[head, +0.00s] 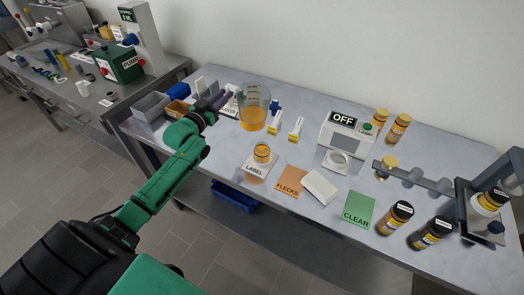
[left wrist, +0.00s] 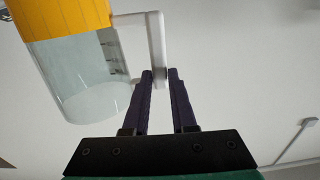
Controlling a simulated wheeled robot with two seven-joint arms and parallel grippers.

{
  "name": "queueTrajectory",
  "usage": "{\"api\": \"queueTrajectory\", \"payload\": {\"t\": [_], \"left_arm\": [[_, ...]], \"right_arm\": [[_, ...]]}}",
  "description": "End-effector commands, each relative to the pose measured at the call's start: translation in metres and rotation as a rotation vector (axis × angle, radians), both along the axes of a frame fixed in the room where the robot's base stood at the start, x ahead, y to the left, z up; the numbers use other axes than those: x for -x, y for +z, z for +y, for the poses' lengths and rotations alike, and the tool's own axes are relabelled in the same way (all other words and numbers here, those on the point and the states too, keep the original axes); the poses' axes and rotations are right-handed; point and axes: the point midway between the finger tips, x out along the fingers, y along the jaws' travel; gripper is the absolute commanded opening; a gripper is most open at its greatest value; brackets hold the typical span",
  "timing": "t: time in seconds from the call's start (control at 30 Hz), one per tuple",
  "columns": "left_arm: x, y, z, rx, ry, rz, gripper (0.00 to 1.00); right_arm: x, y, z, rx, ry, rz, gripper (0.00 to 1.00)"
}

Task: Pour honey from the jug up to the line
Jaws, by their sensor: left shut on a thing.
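The clear jug (head: 254,118) has amber honey in its lower part and marks on its wall. In the left wrist view, which is upside down, the jug (left wrist: 85,70) shows its honey and pale handle (left wrist: 157,48). My left gripper (head: 229,97) is at the jug's left side, its dark fingers (left wrist: 160,76) shut on the handle. The jug looks upright; I cannot tell whether it touches the table. A small jar (head: 262,152) with amber contents stands on the LABEL card, in front of the jug. Its fill line is too small to make out. My right gripper is not in view.
Small yellow-labelled bottles (head: 274,124) stand right of the jug. An orange FLECKS card (head: 291,184), a white block (head: 319,187) and a green CLEAR card (head: 358,208) lie toward the front. A white device reading OFF (head: 345,128) stands behind; dark-lidded jars (head: 396,217) stand right.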

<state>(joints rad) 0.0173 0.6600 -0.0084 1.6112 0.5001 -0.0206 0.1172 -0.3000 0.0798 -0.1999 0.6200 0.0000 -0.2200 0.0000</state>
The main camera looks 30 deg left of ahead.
Motion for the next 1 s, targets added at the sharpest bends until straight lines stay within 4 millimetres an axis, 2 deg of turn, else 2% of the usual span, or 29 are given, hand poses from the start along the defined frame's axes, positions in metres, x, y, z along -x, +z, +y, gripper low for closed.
{"api": "queueTrajectory", "payload": {"t": [0.47,1.0], "left_arm": [[0.0,0.055,0.0,-0.001,0.0,-0.008,0.0],[0.0,0.053,0.0,0.0,0.0,-0.008,0.0]], "right_arm": [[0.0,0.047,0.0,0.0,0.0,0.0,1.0],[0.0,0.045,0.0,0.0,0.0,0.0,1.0]]}}
